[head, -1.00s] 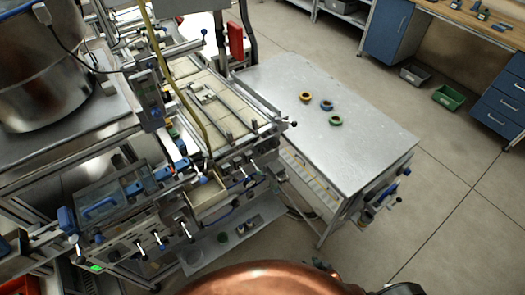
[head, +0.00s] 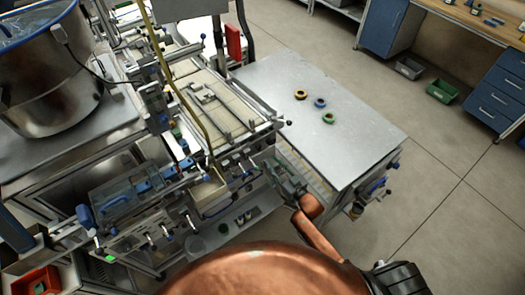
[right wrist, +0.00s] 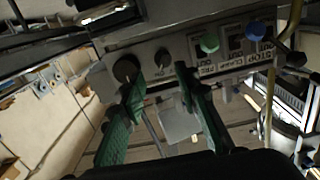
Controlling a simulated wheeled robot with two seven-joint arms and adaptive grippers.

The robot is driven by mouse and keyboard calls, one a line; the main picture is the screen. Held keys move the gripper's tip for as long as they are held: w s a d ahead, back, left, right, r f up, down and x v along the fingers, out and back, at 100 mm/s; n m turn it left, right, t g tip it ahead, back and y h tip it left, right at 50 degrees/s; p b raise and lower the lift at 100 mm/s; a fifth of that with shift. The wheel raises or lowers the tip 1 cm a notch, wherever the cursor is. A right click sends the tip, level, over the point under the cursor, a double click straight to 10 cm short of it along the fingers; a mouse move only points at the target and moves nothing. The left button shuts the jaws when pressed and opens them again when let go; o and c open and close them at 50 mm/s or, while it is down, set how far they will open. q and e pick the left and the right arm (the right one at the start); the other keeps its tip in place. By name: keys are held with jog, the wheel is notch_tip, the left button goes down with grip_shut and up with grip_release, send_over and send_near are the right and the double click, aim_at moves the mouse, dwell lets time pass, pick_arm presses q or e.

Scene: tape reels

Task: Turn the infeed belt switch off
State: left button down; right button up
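A grey control panel (right wrist: 150,60) fills the upper middle of the right wrist view. It carries a large round black knob (right wrist: 126,68), a smaller dark knob (right wrist: 162,57) with a small label, a green button (right wrist: 209,43) and a blue button (right wrist: 254,29). I cannot tell from the labels which control is the infeed belt switch. My right gripper (right wrist: 156,80) is open and empty, its green fingers apart below the two dark knobs. In the head view my right gripper (head: 284,174) is beside the machine's right end. My left gripper is not in view.
A steel table (head: 310,120) with a yellow reel (head: 300,94), a blue reel (head: 320,103) and a green reel (head: 328,118) stands right of the machine. A large steel drum (head: 50,80) stands at left. Open floor lies to the right.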

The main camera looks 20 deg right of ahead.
aim_at(259, 148)
jog(key=shift+w+a+r, duration=0.25)
jog(key=shift+w+a, duration=0.1)
jog(key=shift+w, duration=0.3)
jog(key=x, duration=0.6)
jog(key=shift+w+a, duration=0.15)
jog(key=shift+w, duration=0.2)
grip_shut()
